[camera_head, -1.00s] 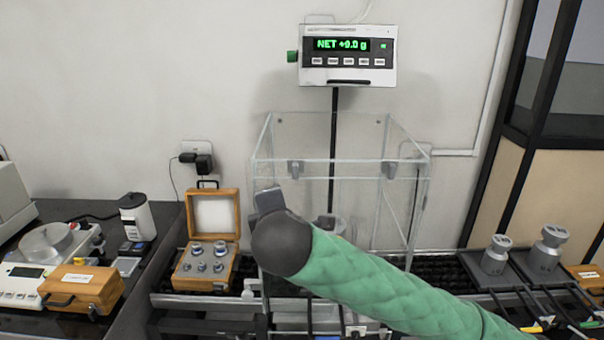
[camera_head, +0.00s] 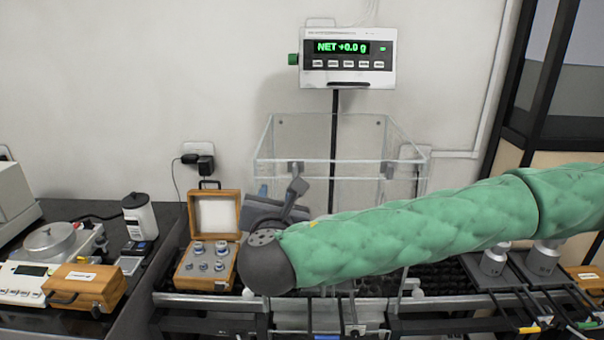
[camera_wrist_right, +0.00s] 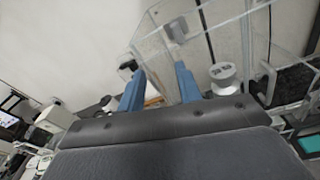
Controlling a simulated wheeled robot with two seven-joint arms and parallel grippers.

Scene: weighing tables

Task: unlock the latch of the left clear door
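The clear case (camera_head: 350,125) stands in the middle of the head view, with one grey latch (camera_head: 295,168) at its front left and another (camera_head: 388,170) at its front right. My right gripper (camera_head: 281,190) is at the case's front left corner, just below the left latch, which stays visible. In the right wrist view its two blue fingers (camera_wrist_right: 160,84) stand apart with nothing held between them. A grey latch (camera_wrist_right: 176,29) on a clear panel shows beyond and above the fingertips there. I cannot tell whether the latch is locked. My left gripper is not in view.
An open wooden weight box (camera_head: 210,258) stands left of the gripper. A closed wooden box (camera_head: 85,287) and a small scale (camera_head: 25,285) are farther left. The display (camera_head: 348,55) hangs above the case. Grey weights (camera_head: 543,258) stand at right, partly behind my arm.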

